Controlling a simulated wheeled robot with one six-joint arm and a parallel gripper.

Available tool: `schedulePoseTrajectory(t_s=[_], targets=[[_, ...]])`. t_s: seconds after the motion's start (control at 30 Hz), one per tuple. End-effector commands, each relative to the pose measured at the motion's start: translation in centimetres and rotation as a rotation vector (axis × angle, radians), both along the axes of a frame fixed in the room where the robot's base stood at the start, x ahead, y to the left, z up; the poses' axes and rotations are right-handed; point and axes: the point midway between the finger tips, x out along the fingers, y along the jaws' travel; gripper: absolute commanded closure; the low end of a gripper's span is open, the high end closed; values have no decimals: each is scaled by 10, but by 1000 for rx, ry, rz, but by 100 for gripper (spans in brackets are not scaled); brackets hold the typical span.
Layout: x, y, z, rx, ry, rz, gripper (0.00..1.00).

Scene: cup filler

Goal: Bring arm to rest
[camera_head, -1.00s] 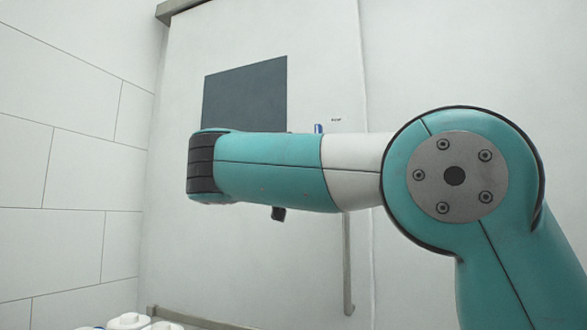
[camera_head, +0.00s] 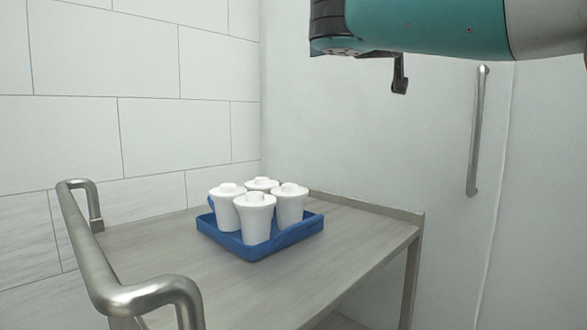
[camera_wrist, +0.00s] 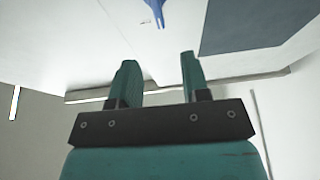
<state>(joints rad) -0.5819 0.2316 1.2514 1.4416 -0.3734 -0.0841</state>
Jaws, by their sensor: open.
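My gripper (camera_wrist: 160,62) shows in the wrist view with its two teal fingers apart and nothing between them. Beyond the fingers are a pale surface, a blue object (camera_wrist: 155,8) and a dark panel (camera_wrist: 255,25). In the head view my teal arm (camera_head: 430,25) stretches across the top right, raised above the height of the table and clear of it. A small dark part (camera_head: 400,78) hangs below the arm there. The open fingers are not clearly shown in that view.
A blue tray (camera_head: 250,252) with several white lidded cups (camera_head: 256,222) stands on a grey table (camera_head: 325,268). A metal rail (camera_head: 130,296) runs at the left. A metal handle (camera_head: 477,130) is on the wall at right. The table's front is clear.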

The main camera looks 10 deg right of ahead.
Motion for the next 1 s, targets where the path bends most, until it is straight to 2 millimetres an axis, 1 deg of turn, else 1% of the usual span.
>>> schedulePoseTrajectory(t_s=[0.07,0.17,0.2,0.27,0.3,0.37,0.4,0.47,0.5,0.57,0.6,0.63,0.67,0.7,0.77,0.8,0.87,0.9,0.97,1.0], targets=[[10,1,-10,10,44,55,57],[34,10,-43,42,174,206,57],[44,16,-64,64,253,284,57],[52,29,-105,101,396,412,57],[53,40,-135,129,500,500,57],[45,56,-181,170,656,614,57],[35,66,-210,196,756,683,57],[13,81,-251,234,903,779,57],[-5,89,-277,260,999,837,57],[-36,101,-313,297,1139,918,57],[-57,108,-333,320,1227,968,57],[-74,112,-347,335,1287,1003,57],[-90,116,-359,350,1345,1034,57],[-111,121,-373,368,1416,1074,57],[-141,126,-390,389,1512,1127,57],[-160,129,-400,403,1570,1160,57],[-187,133,-412,421,1649,1205,57],[-205,135,-419,431,1701,1236,57],[-231,137,-428,447,1775,1278,57],[-249,139,-433,457,1822,1306,57]])
